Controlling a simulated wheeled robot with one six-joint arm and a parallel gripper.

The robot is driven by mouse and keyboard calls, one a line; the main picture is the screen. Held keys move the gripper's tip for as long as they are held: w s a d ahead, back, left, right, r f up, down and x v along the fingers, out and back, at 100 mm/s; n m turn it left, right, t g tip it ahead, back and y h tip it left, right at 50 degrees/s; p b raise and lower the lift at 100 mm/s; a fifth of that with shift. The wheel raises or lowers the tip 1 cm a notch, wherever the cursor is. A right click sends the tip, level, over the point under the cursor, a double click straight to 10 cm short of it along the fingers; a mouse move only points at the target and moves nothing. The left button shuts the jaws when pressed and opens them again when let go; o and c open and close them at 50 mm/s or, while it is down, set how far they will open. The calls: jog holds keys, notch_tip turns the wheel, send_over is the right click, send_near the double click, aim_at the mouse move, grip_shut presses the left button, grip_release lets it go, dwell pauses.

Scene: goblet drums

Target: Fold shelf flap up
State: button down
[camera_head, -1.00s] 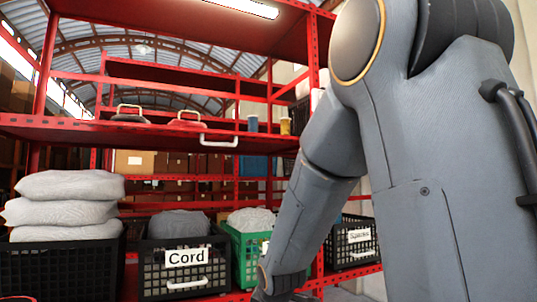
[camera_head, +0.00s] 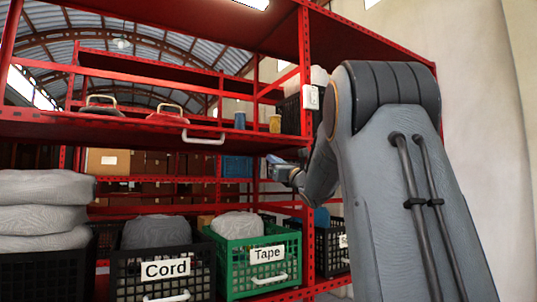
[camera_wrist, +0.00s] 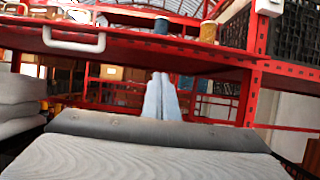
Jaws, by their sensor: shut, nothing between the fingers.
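The red shelf flap (camera_head: 120,130) with a white handle (camera_head: 203,137) on its front edge spans the rack at mid height. It appears roughly level. The handle also shows at the upper left of the wrist view (camera_wrist: 73,40). My gripper (camera_head: 271,160) is beside the rack's front right post, a little below the shelf edge and right of the handle, apart from it. In the wrist view its two pale fingers (camera_wrist: 161,97) are together and empty, below the shelf edge. Whether any separate hinge line exists cannot be seen.
Two lidded items with handles (camera_head: 168,118), a blue cup (camera_head: 240,121) and a yellow cup (camera_head: 275,124) stand on the shelf. Below are a black Cord crate (camera_head: 160,290), a green Tape crate (camera_head: 236,250) and stacked grey sacks (camera_head: 45,215). The red post (camera_head: 307,200) is close to my arm.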

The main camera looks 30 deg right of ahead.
jog(key=w+r+p, duration=0.6)
jog(key=w+r, duration=0.1)
jog(key=shift+w+r, duration=0.2)
jog(key=shift+r, duration=0.1)
dwell(0.4)
